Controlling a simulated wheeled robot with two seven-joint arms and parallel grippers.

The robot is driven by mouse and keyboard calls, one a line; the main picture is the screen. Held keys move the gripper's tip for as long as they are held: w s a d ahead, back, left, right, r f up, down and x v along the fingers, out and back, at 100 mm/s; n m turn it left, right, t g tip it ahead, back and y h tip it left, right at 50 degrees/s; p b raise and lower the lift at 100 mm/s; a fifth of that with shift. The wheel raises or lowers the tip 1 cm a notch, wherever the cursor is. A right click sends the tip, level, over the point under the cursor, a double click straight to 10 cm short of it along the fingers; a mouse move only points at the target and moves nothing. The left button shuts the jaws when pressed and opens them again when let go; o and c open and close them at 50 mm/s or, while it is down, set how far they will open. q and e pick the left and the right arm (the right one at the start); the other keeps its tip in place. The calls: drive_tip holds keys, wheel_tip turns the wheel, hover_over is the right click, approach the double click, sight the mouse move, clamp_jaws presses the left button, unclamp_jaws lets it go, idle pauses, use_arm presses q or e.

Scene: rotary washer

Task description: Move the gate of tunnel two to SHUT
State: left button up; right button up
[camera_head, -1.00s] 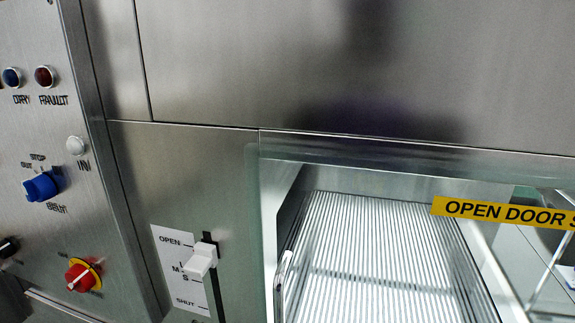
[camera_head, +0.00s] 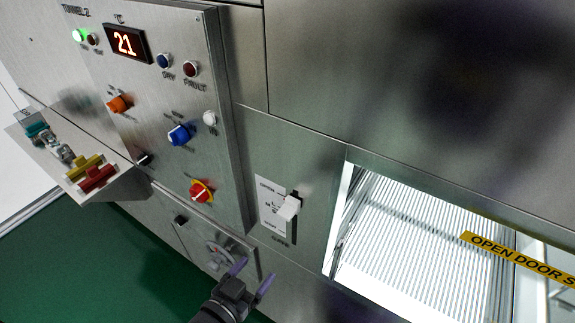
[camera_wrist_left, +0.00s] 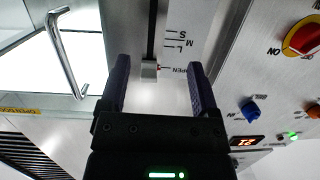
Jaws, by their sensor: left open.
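The gate lever is a white block knob (camera_head: 289,207) on a dark vertical slot in the steel panel. It sits in the upper part of the slot, beside a white label (camera_head: 269,203) marked from OPEN at the top to SHUT at the bottom. In the left wrist view, which is turned upside down, the knob (camera_wrist_left: 149,70) shows near the OPEN mark, between the fingertips in the picture. My left gripper (camera_head: 254,275) is open and empty, below the lever in the head view and apart from it. My right gripper is not in view.
The control panel (camera_head: 222,150) with a red rotary switch (camera_head: 201,191) stands left of the lever. A handwheel (camera_head: 218,256) is near my left gripper. The bright tunnel window (camera_head: 415,240) is to the right; its bar handle (camera_wrist_left: 66,55) shows in the wrist view.

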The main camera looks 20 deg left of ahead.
use_arm(q)
drive_tip(key=t+h, duration=0.1)
drive_tip(key=t, duration=0.1)
approach(283, 218)
drive_tip(key=w, duration=0.1)
drive_tip(key=x, duration=1)
drive_tip(key=shift+w+d, duration=0.1)
drive_tip(key=shift+w, duration=0.05)
drive_tip(key=shift+c, duration=0.2)
clamp_jaws()
drive_tip(key=shift+f, duration=0.1)
